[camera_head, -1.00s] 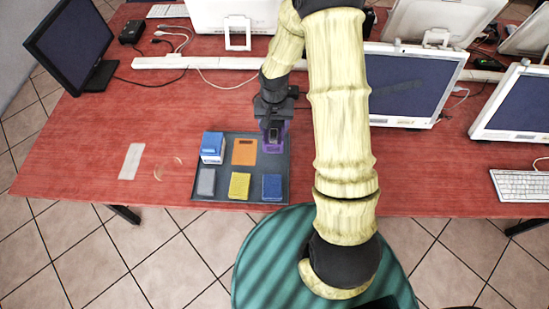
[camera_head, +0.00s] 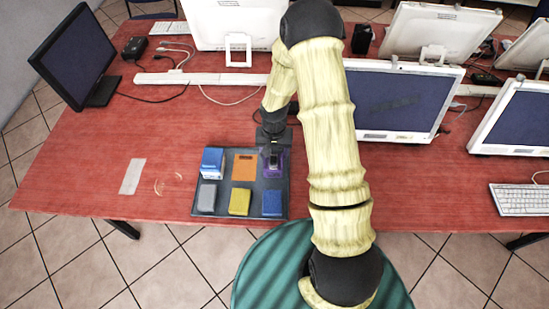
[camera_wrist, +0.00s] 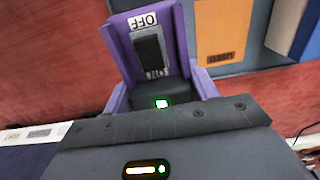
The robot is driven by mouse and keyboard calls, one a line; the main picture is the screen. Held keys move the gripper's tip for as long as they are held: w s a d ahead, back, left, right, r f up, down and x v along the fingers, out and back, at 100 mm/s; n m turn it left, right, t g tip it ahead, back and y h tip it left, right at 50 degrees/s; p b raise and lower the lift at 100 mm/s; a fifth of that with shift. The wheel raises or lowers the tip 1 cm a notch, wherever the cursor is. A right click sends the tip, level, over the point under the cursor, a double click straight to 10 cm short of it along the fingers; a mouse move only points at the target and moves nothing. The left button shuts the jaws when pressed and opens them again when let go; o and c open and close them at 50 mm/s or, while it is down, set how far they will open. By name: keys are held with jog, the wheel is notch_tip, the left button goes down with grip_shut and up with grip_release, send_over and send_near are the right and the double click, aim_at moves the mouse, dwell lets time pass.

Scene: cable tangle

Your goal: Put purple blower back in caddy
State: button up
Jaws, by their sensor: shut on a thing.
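The purple blower (camera_head: 281,164) is at the back right compartment of the dark caddy (camera_head: 223,204). In the wrist view, the purple blower (camera_wrist: 121,52) shows a dark switch marked OFF and ON, and purple side walls. My gripper (camera_head: 273,160) is over it, pointing down, and is shut on it. The gripper body hides part of the blower, so I cannot tell whether it rests on the caddy floor.
The caddy also holds a blue-and-white box (camera_head: 212,161), an orange block (camera_head: 243,167), a grey block (camera_head: 207,198), a yellow block (camera_head: 240,202) and a blue block (camera_head: 272,203). A monitor (camera_head: 405,100) stands to the right. The red table (camera_head: 100,180) is mostly clear at left.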

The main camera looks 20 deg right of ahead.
jog(key=shift+f+p, duration=0.3)
jog(key=shift+f, duration=1.75)
jog(key=shift+f, duration=0.15)
jog(key=o, duration=0.9)
notch_tip(320, 180, up, 11)
jog(key=shift+r+b, duration=0.2)
jog(key=shift+b, duration=0.55)
jog(key=shift+r, duration=0.45)
